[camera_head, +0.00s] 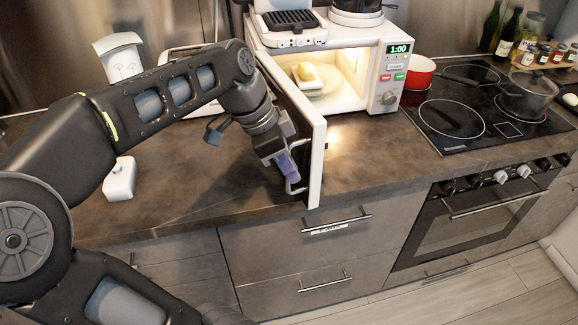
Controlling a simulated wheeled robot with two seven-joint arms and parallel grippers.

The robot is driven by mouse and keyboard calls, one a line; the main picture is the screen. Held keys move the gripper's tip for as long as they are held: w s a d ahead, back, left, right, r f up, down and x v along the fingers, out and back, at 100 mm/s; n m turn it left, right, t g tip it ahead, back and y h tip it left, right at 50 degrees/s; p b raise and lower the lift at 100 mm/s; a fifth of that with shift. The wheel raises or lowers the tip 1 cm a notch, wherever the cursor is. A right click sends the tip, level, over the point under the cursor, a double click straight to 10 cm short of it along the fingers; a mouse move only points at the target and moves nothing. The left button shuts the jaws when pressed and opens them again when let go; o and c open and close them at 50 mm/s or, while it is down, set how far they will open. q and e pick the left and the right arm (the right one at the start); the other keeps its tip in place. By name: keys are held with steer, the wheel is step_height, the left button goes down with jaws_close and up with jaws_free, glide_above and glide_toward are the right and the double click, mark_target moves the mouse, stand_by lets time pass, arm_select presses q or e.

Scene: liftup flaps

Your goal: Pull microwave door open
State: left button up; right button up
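The white microwave (376,67) stands on the counter with its inside lit and a clock reading 1:00. Its door (316,165) is swung well open toward me, hinged on the left side. A plate (320,80) with a yellow item (307,72) sits inside. My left gripper (287,166) is at the outer face of the door, by the white door handle (293,182). Its purple-grey fingers are close to the handle; whether they grip it cannot be made out. My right gripper is not in view.
A toaster-like appliance (293,22) sits on top of the microwave. A red pot (419,72) and a glass pot (527,93) stand on or by the black cooktop (470,110) at right. A white object (120,179) stands on the counter at left. Bare counter lies right of the door.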

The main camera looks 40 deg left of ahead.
arm_select(q)
steer(key=shift+o, duration=0.7)
steer(key=v, duration=0.8)
steer(key=shift+f, duration=0.1)
